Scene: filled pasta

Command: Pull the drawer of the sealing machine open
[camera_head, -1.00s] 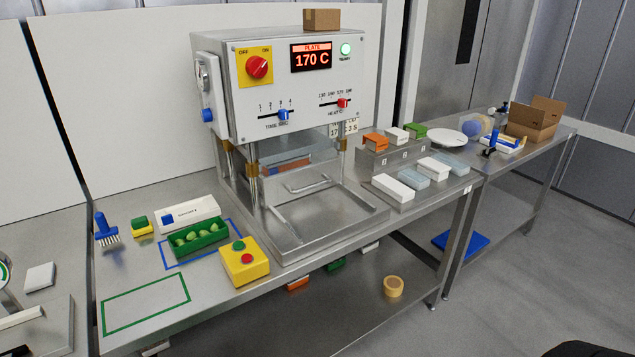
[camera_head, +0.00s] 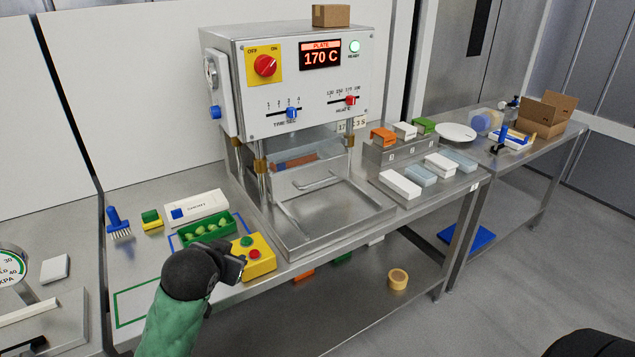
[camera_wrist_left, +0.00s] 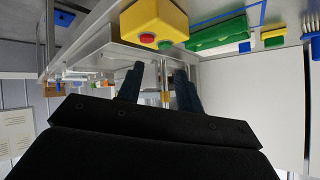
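The sealing machine (camera_head: 290,85) stands on the steel table, its display reading 170 C and its green lamp lit.
A green tray of filled pasta (camera_head: 206,230) sits behind the button box, close to my left gripper. A white box (camera_head: 196,205), sponge and blue brush (camera_head: 119,222) stand farther left. White and pale blue blocks (camera_head: 400,184) lie right of the base.

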